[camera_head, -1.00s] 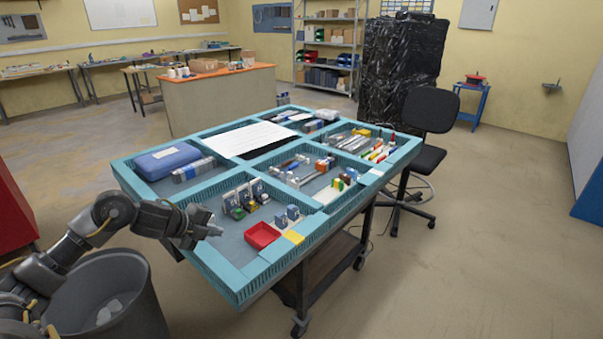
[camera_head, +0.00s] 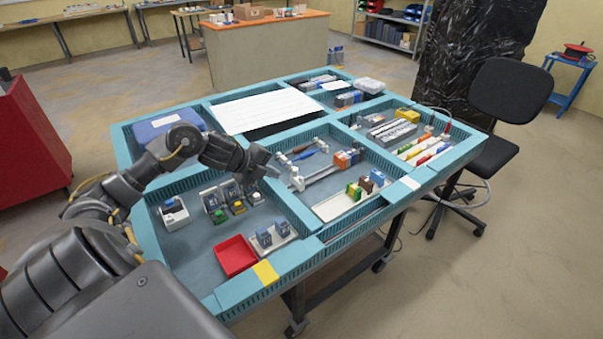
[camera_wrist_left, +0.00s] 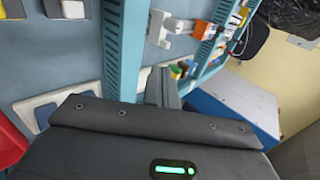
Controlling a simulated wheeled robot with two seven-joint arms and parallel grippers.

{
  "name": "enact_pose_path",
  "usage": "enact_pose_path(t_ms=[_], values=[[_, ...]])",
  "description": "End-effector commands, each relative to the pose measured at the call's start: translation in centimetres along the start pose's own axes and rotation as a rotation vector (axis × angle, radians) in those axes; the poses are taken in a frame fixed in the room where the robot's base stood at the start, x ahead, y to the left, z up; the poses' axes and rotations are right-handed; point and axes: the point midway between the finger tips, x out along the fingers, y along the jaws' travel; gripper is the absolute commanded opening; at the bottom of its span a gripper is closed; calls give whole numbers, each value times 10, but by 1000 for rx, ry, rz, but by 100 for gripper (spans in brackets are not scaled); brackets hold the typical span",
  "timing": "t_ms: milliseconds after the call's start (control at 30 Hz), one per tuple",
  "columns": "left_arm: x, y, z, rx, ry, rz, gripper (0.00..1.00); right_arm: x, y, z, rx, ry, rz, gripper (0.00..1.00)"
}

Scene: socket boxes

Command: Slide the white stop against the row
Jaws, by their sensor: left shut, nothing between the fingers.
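The white stop (camera_head: 297,180) stands at the left end of a rail in the middle compartment. It also shows near the top of the left wrist view (camera_wrist_left: 160,30). The row of orange and blue blocks (camera_head: 346,159) is at the rail's right end, with a stretch of bare rail between it and the stop. In the left wrist view an orange block (camera_wrist_left: 203,29) is to the right of the stop. My left gripper (camera_head: 272,166) is shut and empty, just left of the stop and apart from it. Its closed fingers show in the wrist view (camera_wrist_left: 162,86). My right gripper is out of view.
Blue dividers (camera_head: 290,208) separate the compartments. A white tray (camera_head: 341,204) with coloured modules lies in front of the rail. A red bin (camera_head: 235,255) and several socket modules sit in the near-left compartment.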

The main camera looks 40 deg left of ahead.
Motion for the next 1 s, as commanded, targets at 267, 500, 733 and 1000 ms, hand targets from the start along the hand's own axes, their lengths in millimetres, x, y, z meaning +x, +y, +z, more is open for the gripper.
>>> enact_pose_path(t_ms=[267, 500, 733, 1000], values=[[14, 2, 3, -11, -5, -1, 0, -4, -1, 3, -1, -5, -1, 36], [57, 1, 2, -11, -3, -2, 0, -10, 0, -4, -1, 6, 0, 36], [88, 2, 2, -8, -3, -1, 0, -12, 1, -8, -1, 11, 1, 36], [98, 2, 2, -3, -4, 1, 0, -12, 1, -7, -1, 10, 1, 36]])
